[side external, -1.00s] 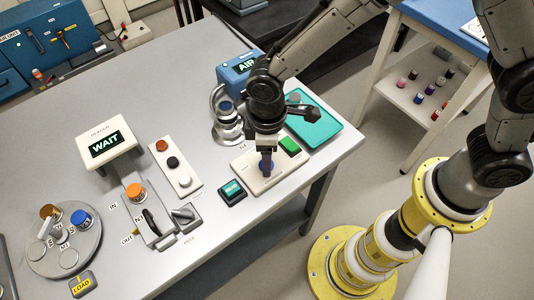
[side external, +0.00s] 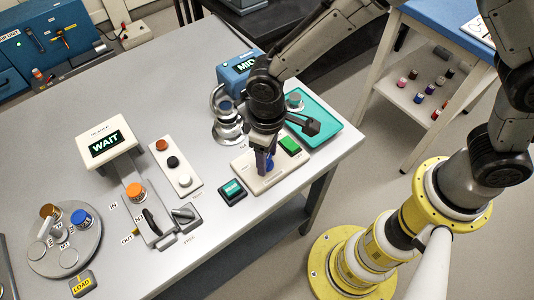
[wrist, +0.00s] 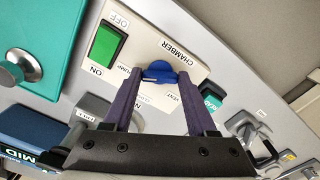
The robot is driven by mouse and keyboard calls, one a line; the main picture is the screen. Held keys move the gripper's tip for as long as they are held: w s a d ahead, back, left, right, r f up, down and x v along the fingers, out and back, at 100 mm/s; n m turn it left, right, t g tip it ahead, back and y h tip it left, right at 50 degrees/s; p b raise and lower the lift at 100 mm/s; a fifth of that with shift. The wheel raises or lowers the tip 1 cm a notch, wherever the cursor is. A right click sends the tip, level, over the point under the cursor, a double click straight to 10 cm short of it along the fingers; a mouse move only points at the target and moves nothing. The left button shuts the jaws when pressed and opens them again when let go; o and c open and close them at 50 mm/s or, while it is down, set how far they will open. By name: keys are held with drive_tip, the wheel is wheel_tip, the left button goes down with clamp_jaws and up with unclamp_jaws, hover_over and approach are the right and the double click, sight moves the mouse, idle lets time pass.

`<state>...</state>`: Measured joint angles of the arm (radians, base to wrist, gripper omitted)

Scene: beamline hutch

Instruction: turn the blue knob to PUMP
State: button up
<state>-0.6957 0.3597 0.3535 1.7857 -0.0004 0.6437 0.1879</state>
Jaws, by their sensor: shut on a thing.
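The blue knob (wrist: 160,72) sits on a cream panel (wrist: 135,32) marked CHAMBER in the wrist view. PUMP is lettered left of the knob and VENT to its right; a middle label is too small to read. My gripper (wrist: 160,75) is shut on the knob, one purple finger on each side. In the side view my gripper (side external: 265,170) points down onto the cream panel (side external: 270,185), and the fingers mostly hide the knob. A blue box (side external: 231,78) behind has a display reading MID. Which way the knob points is hard to tell.
A green ON/OFF switch (side external: 290,146) is on the same panel. A WAIT display (side external: 107,145) stands farther left. Bare table lies in front of the panel.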

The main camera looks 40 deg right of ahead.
drive_tip(key=shift+r, duration=0.1)
drive_tip(key=o, duration=1.4)
drive_tip(key=shift+c, duration=0.2)
wheel_tip(320, 180, up, 14)
